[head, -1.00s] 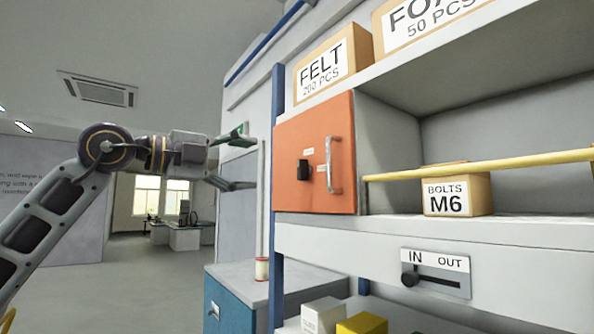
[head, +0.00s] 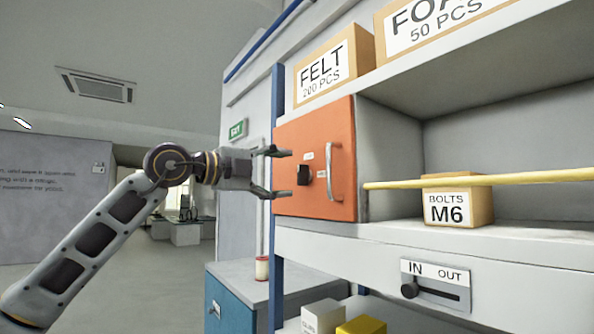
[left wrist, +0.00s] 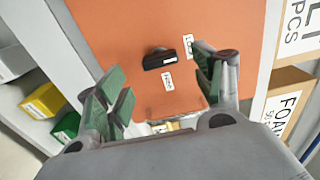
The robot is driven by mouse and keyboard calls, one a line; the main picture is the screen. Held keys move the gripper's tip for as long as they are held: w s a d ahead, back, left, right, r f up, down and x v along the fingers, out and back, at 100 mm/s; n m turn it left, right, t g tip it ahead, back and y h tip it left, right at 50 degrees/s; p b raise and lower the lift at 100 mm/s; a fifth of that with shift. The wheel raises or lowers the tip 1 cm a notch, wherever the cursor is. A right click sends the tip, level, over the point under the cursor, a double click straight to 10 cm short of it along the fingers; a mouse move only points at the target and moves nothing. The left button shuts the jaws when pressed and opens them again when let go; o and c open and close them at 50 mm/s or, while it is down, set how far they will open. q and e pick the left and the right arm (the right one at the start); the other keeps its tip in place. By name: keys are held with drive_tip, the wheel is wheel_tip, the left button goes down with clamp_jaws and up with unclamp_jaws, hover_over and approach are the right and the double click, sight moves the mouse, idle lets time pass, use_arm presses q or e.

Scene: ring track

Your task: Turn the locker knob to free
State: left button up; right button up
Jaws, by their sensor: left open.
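The orange locker door (head: 325,130) is shut, with a black knob (head: 303,173) left of its upright metal handle (head: 335,172). Two small white labels sit by the knob, one above and one to its right; their print is too small to read. In the left wrist view the knob (left wrist: 158,60) is a dark bar lying ahead of the fingers, with a label on two sides. My left gripper (head: 289,174) is open and empty, its fingertips just left of the knob, one higher and one lower. It shows no contact with the knob. My right gripper is not in view.
A yellow bar (head: 480,179) crosses the open shelf right of the door, in front of a BOLTS M6 box (head: 459,205). An IN/OUT slider (head: 435,279) is below. A blue cabinet (head: 231,300) stands lower left.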

sight(298, 175)
use_arm(q)
drive_tip(key=shift+p+x, duration=0.85)
drive_tip(key=shift+x, duration=1.75)
drive_tip(key=c, duration=1)
